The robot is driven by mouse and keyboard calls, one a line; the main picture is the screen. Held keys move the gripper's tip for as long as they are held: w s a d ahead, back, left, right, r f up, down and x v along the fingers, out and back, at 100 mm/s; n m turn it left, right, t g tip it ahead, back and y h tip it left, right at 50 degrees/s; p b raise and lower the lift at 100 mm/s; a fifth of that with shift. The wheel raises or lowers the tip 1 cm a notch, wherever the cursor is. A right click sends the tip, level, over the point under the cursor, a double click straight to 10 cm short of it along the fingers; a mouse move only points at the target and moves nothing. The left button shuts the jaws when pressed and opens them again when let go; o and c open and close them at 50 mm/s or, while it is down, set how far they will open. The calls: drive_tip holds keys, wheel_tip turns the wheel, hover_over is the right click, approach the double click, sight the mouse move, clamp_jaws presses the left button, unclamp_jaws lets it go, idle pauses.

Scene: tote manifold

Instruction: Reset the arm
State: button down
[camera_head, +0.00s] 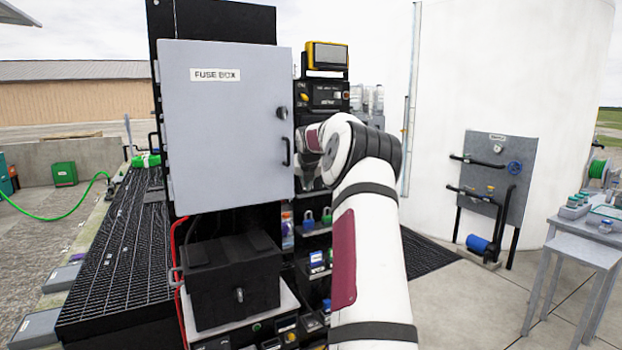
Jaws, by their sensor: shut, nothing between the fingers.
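My white arm (372,240) with a maroon panel rises from the bottom of the head view and bends at a dark-ringed joint right of the fuse box. Its far links (311,165) point away from me and are mostly hidden behind that joint. I cannot make out my gripper's fingers. No held object shows. The grey fuse box (225,125) has its door shut, with a knob and a black handle on its right side. The arm's far links appear close to that edge in the picture; I cannot tell the gap.
A black rack (328,95) with a yellow device (327,56) stands behind the arm. A black box (232,280) sits below the fuse box. A valve panel (492,175) and a grey table (583,254) stand right. Open paving lies between the arm and the table.

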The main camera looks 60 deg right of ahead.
drive_tip(key=shift+s+v, duration=0.2)
drive_tip(key=shift+v, duration=1.35)
drive_tip(key=shift+d, duration=0.25)
drive_tip(key=w+a+r+m+y, duration=0.1)
drive_tip(key=w+a+r+m, duration=0.15)
drive_tip(key=a, duration=0.75)
drive_tip(key=w+a+r+m, duration=0.2)
drive_tip(key=w+a, duration=0.2)
drive_tip(key=a, duration=0.7)
drive_tip(key=s+a+r+m+y+b, duration=0.1)
drive_tip(key=s+a+m, duration=0.1)
drive_tip(key=a, duration=0.6)
drive_tip(key=s+a+r+m, duration=0.1)
drive_tip(key=a+m, duration=0.2)
drive_tip(key=a, duration=0.5)
drive_tip(key=s+a+f+m+y+b, duration=0.1)
drive_tip(key=s+a+f+m+y, duration=0.25)
drive_tip(key=s+a+m, duration=1.15)
drive_tip(key=s+a+f, duration=0.3)
drive_tip(key=s+a, duration=0.2)
drive_tip(key=s+a+f+m+y, duration=0.1)
drive_tip(key=s+a+f, duration=0.3)
drive_tip(key=s+a, duration=0.2)
drive_tip(key=shift+s, duration=0.15)
